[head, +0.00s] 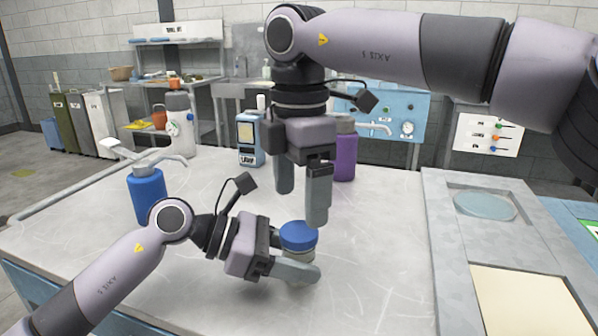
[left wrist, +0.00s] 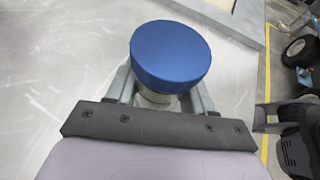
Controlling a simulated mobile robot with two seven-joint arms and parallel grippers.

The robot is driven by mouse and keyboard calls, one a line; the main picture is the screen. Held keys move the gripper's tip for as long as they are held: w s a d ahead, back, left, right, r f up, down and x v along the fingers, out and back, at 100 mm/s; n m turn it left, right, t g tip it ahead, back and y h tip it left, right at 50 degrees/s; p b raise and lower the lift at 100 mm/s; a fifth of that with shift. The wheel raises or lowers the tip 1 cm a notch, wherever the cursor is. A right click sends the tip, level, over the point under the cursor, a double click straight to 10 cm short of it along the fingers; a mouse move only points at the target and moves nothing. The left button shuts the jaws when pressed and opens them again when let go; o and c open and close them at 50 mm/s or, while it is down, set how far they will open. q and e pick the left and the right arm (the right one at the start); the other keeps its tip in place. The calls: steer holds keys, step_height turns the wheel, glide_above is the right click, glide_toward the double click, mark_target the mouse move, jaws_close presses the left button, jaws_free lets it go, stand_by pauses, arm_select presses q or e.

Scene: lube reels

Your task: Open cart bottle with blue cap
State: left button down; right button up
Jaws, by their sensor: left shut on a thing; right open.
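The bottle with the blue cap (head: 298,236) stands upright on the cart top, its pale body mostly hidden behind my left gripper's finger. In the left wrist view the blue cap (left wrist: 170,56) sits above the fingers, with a little of the pale body (left wrist: 158,95) showing below it. My left gripper (head: 290,262) is shut on the bottle's body below the cap.
On the cart top (head: 370,250) stand a blue bottle (head: 147,196), a white pump container (head: 180,125), a light-blue labelled bottle (head: 250,138) and a purple bottle (head: 345,157). A grey panel with a recessed round dish (head: 485,205) lies at right. The cart's front middle is clear.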

mark_target(299, 230)
steer(key=shift+f, duration=2.55)
steer(key=c, duration=1.1)
steer(key=shift+n, duration=1.7)
steer(key=shift+c, duration=0.3)
steer(key=o, duration=1.2)
steer(key=shift+r, duration=0.15)
